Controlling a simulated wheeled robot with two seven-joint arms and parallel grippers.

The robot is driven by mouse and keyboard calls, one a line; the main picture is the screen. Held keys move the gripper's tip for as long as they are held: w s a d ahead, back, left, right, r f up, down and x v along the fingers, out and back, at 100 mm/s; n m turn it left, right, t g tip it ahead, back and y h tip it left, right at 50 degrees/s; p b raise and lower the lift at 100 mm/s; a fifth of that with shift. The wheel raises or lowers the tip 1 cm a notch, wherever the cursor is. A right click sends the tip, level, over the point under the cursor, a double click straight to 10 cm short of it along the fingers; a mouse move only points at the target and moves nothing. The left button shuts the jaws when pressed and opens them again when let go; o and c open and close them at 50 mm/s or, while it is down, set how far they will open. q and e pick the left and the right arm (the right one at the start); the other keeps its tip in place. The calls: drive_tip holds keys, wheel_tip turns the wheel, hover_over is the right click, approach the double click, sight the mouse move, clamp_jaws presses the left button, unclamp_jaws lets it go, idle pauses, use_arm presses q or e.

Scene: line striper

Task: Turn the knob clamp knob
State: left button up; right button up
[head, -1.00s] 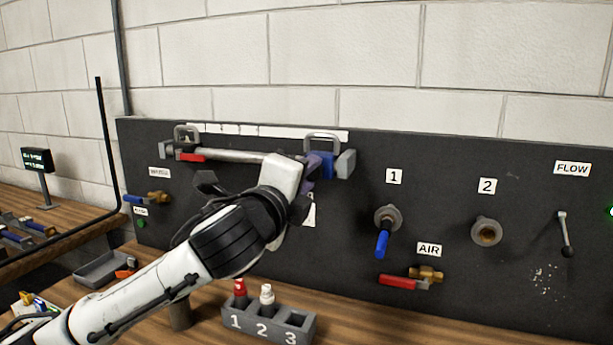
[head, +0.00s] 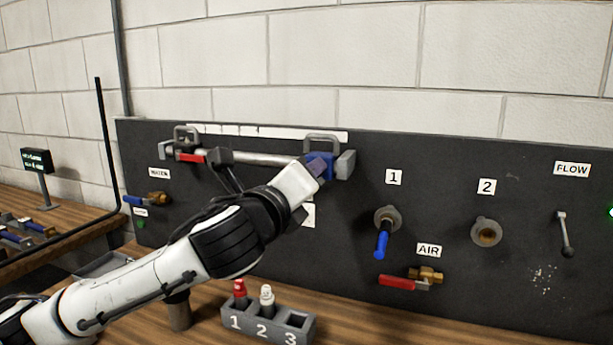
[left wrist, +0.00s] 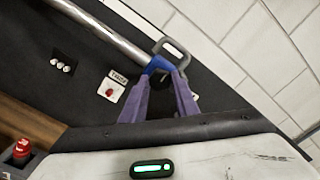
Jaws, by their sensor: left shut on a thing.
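A silver bar (head: 262,158) runs across the top of the dark panel. At its right end is a blue clamp (head: 322,160) under a grey loop handle (head: 322,137). My left gripper (head: 317,172) is at this clamp, its fingers mostly hidden behind my wrist in the head view. In the left wrist view, its purple fingers (left wrist: 166,80) are on either side of a dark knob just under the blue clamp (left wrist: 158,64) and shut on it. The contact is partly hidden. At the bar's left end is a red clamp part (head: 191,156). My right gripper is not in view.
Below my arm stands a grey numbered holder (head: 262,325) with a red-capped and a white-capped bottle. To the right on the panel are port 1 with a blue handle (head: 382,243), port 2 (head: 487,232), a red air valve (head: 398,283) and a flow lever (head: 565,235).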

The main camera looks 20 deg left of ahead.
use_arm(q)
drive_tip(key=o, duration=1.1)
drive_tip(key=shift+c, duration=0.2)
drive_tip(key=s+b, duration=0.1)
drive_tip(key=s, duration=0.9)
drive_tip(key=shift+s+a+b, duration=0.15)
drive_tip(key=shift+b, duration=0.15)
